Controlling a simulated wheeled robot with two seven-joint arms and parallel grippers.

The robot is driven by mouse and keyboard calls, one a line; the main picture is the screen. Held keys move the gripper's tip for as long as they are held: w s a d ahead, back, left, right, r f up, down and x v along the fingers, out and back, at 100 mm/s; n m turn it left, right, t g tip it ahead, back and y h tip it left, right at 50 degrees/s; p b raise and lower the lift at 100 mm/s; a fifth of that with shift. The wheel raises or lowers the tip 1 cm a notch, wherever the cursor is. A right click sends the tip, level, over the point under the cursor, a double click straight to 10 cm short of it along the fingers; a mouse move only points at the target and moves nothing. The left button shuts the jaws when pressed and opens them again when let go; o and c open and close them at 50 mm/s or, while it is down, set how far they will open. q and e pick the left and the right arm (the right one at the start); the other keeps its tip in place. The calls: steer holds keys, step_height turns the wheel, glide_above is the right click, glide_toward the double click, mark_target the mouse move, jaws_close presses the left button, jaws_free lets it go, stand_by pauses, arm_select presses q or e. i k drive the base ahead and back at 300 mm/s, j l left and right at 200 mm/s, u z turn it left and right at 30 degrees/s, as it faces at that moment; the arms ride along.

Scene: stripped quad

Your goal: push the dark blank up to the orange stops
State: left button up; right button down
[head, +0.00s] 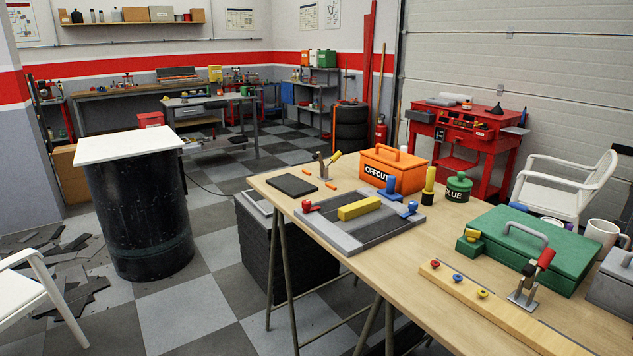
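The dark blank (292,185) is a thin, flat, near-black plate lying on the wooden table (470,290) near its far left corner. Two small orange stops lie just right of it: one stop (309,173) is farther back and the other stop (331,185) is nearer. A narrow strip of bare wood shows between the blank and the stops. Neither of my grippers is in view.
A toggle clamp (322,166) stands behind the stops. An orange OFFCUT box (393,172) is to their right. A grey fixture (365,222) with a yellow bar (359,208) sits in front. A green case (530,248) and glue pot (458,187) stand farther right.

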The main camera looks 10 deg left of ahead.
mark_target(294, 187)
steer(key=i+j+z, duration=0.2)
steer(key=z, duration=0.25)
steer(key=i+j+z, duration=0.1)
steer(key=j+z, duration=0.15)
steer(key=z, duration=0.2)
steer(key=i+j+z, duration=0.1)
steer(key=j+z, duration=0.2)
steer(key=z, duration=0.15)
